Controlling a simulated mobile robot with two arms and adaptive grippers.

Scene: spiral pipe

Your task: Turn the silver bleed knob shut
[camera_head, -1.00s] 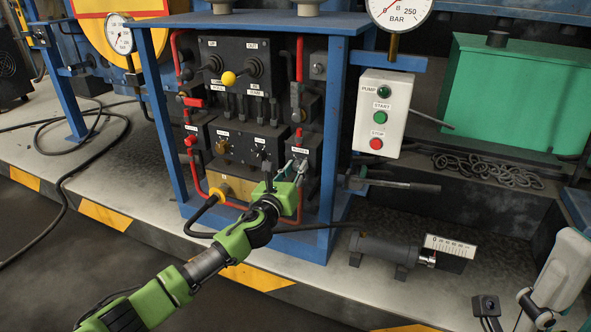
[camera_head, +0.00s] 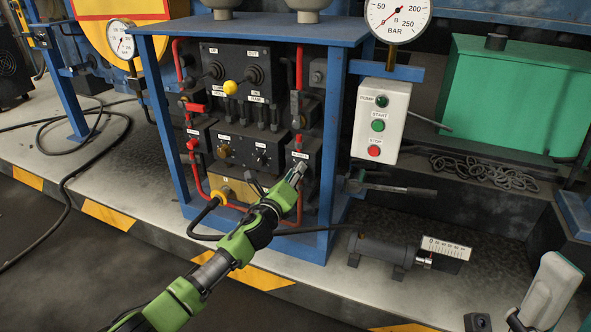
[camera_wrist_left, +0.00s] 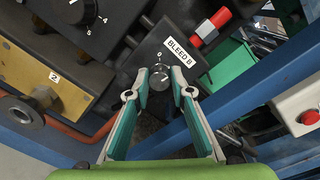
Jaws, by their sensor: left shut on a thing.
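The silver bleed knob (camera_wrist_left: 159,77) sits on a black block beside the white label "BLEED B" (camera_wrist_left: 184,55). My left gripper (camera_wrist_left: 160,80) reaches it from the front, with one teal finger on each side, shut on the knob. In the head view the left gripper (camera_head: 300,169) is at the lower right block of the black valve panel (camera_head: 241,107). There the gripper hides the knob.
A red-capped fitting (camera_wrist_left: 211,25) stands close beyond the label. A blue frame post (camera_head: 333,150) is just right of the gripper. A brass block (camera_wrist_left: 44,85) lies to the left. A push-button box (camera_head: 381,122) hangs farther right.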

